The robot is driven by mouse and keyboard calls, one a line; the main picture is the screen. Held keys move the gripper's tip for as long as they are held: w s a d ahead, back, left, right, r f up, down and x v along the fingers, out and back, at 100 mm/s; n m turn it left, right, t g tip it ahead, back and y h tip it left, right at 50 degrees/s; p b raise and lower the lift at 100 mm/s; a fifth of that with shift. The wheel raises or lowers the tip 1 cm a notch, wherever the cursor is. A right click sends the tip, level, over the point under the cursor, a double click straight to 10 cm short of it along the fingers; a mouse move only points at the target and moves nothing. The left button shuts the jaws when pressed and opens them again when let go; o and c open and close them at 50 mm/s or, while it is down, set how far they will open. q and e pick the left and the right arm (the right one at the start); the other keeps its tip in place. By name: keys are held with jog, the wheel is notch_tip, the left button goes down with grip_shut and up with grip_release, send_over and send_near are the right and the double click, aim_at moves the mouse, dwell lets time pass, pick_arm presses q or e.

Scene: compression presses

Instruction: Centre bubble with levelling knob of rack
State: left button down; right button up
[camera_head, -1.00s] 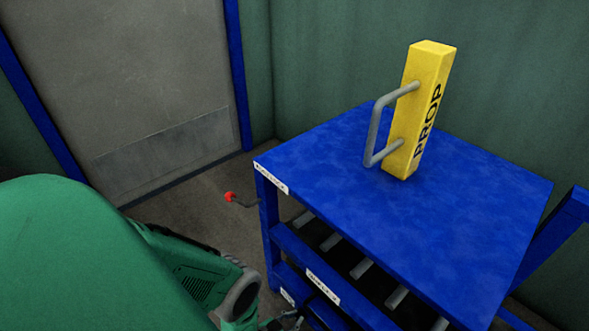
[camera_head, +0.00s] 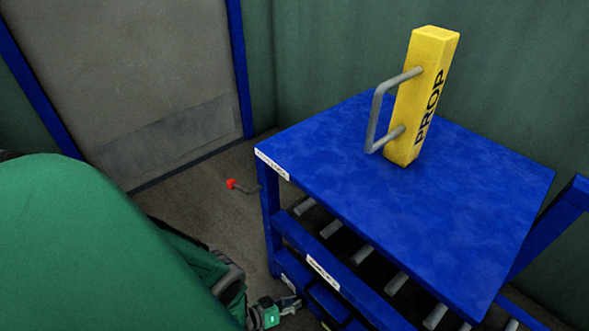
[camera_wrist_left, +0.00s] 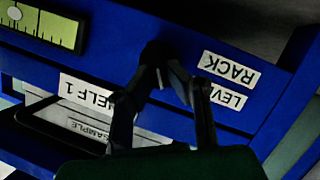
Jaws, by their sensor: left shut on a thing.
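The blue rack (camera_head: 330,262) stands on the right in the head view. My left gripper (camera_head: 291,304) is low at its front left corner. In the left wrist view its dark fingers (camera_wrist_left: 162,72) close together on a small dark knob (camera_wrist_left: 153,52) on the blue rail, left of an upside-down label (camera_wrist_left: 228,80) reading LEVEL RACK. The fingers hide part of the knob. A yellow-green level vial (camera_wrist_left: 48,24) with tick marks is at the top left of that view. A pale round spot shows near its left end; I cannot tell whether it is the bubble. My right gripper is not in view.
A yellow PROP block (camera_head: 424,95) with a grey handle stands on the rack's blue top. A red-ended crank (camera_head: 232,184) sticks out at the rack's left. A white SHELF 1 label (camera_wrist_left: 85,95) is on the rail. A grey door (camera_head: 150,80) is behind; floor between is clear.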

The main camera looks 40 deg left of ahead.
pick_arm(q)
jog(key=shift+a+f+n, duration=0.1)
jog(key=shift+a+n, duration=0.1)
jog(key=shift+n, duration=0.1)
dwell(0.4)
jog(key=c, duration=1.6)
grip_release()
jog(key=v, duration=1.2)
